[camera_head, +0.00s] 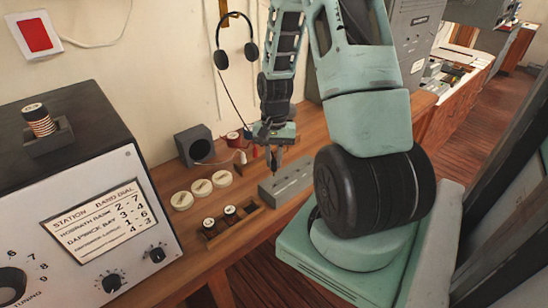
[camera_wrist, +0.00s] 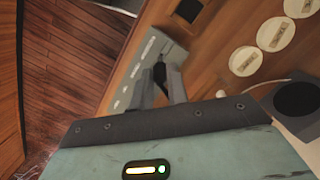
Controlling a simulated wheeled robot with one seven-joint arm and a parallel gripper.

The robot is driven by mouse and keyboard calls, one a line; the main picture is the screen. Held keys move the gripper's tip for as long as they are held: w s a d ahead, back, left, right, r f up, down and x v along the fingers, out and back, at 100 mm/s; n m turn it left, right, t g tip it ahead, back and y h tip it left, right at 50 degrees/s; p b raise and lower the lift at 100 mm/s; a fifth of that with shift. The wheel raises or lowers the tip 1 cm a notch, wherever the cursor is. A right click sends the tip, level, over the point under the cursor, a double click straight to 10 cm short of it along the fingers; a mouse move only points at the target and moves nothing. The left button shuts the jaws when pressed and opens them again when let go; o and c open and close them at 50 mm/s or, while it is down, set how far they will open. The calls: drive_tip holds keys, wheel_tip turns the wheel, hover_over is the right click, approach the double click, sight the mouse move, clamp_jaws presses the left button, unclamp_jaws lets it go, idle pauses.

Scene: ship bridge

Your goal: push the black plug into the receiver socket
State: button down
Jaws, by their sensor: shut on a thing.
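My gripper (camera_head: 275,158) is shut on the small black plug, right over the grey socket block (camera_head: 291,180) on the wooden bench. In the wrist view the black plug (camera_wrist: 160,72) shows between the two grey fingertips (camera_wrist: 162,84). The grey block also shows there (camera_wrist: 126,86), with a row of pale marks along it. The plug's tip is at or just above the block's top. I cannot tell whether it is in a hole, as the fingers hide part of it.
Three cream discs (camera_head: 201,188) and a wooden tray of small spools (camera_head: 230,222) lie left of the block. A dark speaker box (camera_head: 194,146) stands behind. A large radio set (camera_head: 90,185) fills the left. Headphones (camera_head: 236,52) hang on the wall with a cord running down.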

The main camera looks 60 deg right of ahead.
sight(274, 175)
drive_tip(key=shift+f+b, duration=1.3)
drive_tip(key=shift+f, duration=0.3)
drive_tip(key=shift+f+b, duration=0.6)
drive_tip(key=shift+f, duration=1.15)
idle(4.2)
drive_tip(key=c, duration=1.3)
unclamp_jaws()
